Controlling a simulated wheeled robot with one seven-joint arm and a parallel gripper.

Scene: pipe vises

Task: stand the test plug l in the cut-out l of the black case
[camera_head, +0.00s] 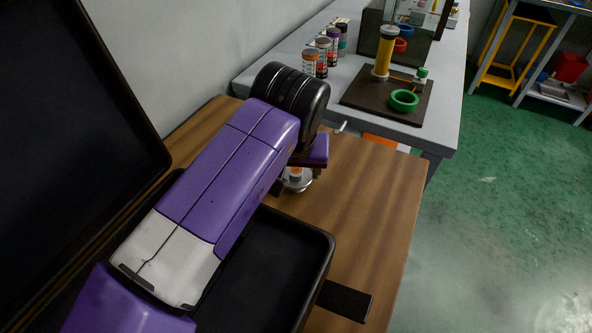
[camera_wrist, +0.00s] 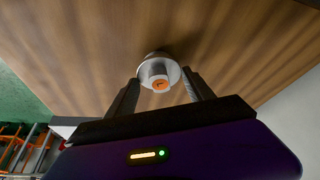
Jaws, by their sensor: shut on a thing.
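The test plug l (camera_wrist: 158,66), a silvery round piece with a wide flange and an orange-marked end, is between the fingers of my gripper (camera_wrist: 161,82) in the wrist view. My gripper is shut on it. In the head view the plug (camera_head: 297,183) shows just under my purple wrist, over the wooden table beyond the case; I cannot tell whether it touches the wood. The black case (camera_head: 328,243) lies open at lower left, its lid raised at the left. My arm covers much of the case, and I cannot make out cut-out l.
The wooden table (camera_head: 375,205) is clear to the right of the plug. A flat black strip (camera_head: 345,301) lies near the case. Behind, a grey bench (camera_head: 430,123) holds several small canisters and a dark board (camera_head: 388,106) with a yellow post and green ring.

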